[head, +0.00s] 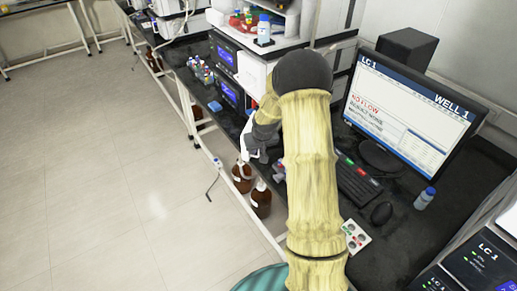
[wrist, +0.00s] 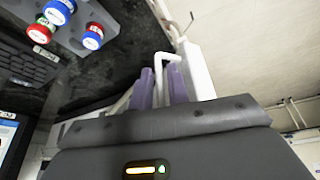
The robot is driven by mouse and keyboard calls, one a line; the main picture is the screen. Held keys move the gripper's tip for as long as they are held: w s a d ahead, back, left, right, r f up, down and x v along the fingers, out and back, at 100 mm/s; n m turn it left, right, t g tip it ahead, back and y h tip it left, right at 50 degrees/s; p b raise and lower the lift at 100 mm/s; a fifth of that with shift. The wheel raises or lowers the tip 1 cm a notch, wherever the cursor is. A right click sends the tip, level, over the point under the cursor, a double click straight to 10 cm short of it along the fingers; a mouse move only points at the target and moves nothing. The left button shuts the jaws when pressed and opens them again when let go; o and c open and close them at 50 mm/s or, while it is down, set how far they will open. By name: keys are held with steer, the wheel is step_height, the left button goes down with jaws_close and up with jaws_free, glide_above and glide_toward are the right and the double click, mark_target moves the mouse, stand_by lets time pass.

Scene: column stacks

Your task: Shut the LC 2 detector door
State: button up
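My gripper (wrist: 161,80) shows two purple fingers apart in the wrist view. A white bent bar (wrist: 171,57) appears between and behind them; I cannot tell whether they touch it. In the head view my arm reaches over the bench, and its end hangs near the bench's left edge, with the fingers largely hidden. No LC 2 label is readable, and I cannot make out a detector door. Dark modules with blue screens (head: 226,55) stand at the back, partly behind my arm, with a white box (head: 254,72) beside them.
The LC 1 monitor (head: 408,108), keyboard (head: 356,182) and mouse (head: 381,213) stand on the black bench. An LC 1 module (head: 482,258) is at lower right. Brown bottles (head: 261,199) stand below the bench edge. The floor (head: 110,180) at left is clear.

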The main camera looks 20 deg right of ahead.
steer(key=shift+w+f, duration=0.1)
steer(key=shift+f, duration=0.2)
jaws_close()
